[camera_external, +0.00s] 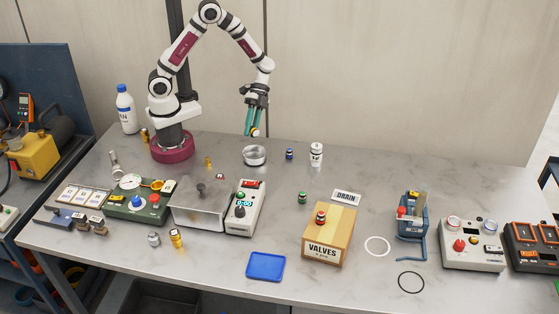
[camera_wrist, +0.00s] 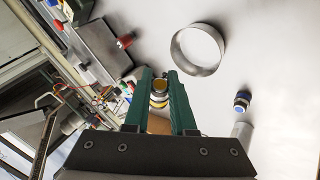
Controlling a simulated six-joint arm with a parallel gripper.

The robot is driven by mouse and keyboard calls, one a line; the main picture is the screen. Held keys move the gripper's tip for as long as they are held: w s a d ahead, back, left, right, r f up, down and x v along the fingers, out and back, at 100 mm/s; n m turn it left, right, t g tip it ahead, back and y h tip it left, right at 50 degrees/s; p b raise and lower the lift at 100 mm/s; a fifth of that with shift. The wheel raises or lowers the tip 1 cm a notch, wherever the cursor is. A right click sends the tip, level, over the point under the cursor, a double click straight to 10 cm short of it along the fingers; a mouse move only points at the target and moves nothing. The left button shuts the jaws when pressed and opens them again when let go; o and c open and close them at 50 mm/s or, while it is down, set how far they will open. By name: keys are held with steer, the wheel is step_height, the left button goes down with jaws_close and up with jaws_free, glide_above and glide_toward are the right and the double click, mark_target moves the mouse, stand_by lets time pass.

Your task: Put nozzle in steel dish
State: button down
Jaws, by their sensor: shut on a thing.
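My gripper (camera_external: 254,132) is shut on a small yellow-and-silver nozzle; in the wrist view the nozzle (camera_wrist: 160,90) sits between the green fingers. The fingers hang above the table, pointing down. The steel dish (camera_external: 254,159) is a round, shallow metal ring-like bowl on the table, just below the fingertips in the external view. In the wrist view the dish (camera_wrist: 177,50) lies up and to the right of the fingertips, apart from them. The dish looks empty. The nozzle is very small in the external view.
A blue-capped small bottle (camera_external: 289,154) and a white bottle (camera_external: 316,155) stand right of the dish. A steel box (camera_external: 200,210) and a timer unit (camera_external: 246,207) stand in front of it. A VALVES box (camera_external: 327,239) and blue tray (camera_external: 266,266) are farther forward.

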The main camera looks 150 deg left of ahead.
mark_target(252, 156)
step_height(252, 156, down, 7)
steer(key=shift+f, duration=0.2)
stand_by(0.3)
steer(key=c, duration=0.7)
jaws_free()
step_height(252, 156, up, 7)
